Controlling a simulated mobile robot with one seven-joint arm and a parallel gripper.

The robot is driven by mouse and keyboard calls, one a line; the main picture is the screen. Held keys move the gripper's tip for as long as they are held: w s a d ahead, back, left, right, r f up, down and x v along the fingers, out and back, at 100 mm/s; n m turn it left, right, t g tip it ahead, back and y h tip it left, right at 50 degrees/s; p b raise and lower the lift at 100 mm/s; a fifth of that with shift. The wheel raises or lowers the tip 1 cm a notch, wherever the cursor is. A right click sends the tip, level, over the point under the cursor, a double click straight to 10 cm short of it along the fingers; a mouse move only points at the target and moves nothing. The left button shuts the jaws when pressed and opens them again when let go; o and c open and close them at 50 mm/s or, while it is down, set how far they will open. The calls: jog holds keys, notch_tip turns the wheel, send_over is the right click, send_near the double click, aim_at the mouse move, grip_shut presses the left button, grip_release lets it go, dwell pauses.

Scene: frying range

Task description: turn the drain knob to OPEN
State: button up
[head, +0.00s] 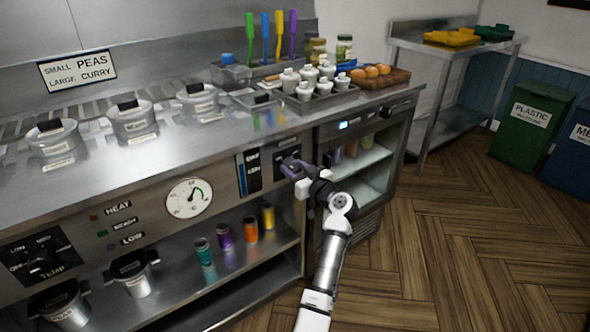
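My gripper (291,168) is at the front panel of the steel range (225,160), just right of a black-and-blue switch plate (249,173). A small dark label (287,143) sits on the panel just above it; its text is too small to read. No drain knob can be made out clearly. The spot under that label is covered by my gripper, so a knob there would be hidden. I cannot tell whether the fingers touch or hold anything. The OPEN mark cannot be read.
A TEMP knob (40,262) and a round gauge (189,198) are on the panel to the left. Lidded pots (133,122) and a tray of white bottles (318,98) stand on top. Coloured tins (224,236) stand on the shelf below. Wooden floor (470,240) is clear at right.

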jog(key=shift+c, duration=0.6)
jog(key=shift+m, duration=0.4)
jog(key=m, duration=0.2)
jog(key=shift+m, duration=0.4)
jog(key=m, duration=0.5)
jog(key=shift+m+p, duration=0.3)
jog(key=shift+p, duration=0.05)
jog(key=m+p, duration=0.2)
jog(key=m, duration=0.3)
jog(key=shift+r+p, duration=0.1)
jog(key=shift+p, duration=0.2)
jog(key=shift+m+p, duration=0.9)
jog(key=shift+m, duration=0.9)
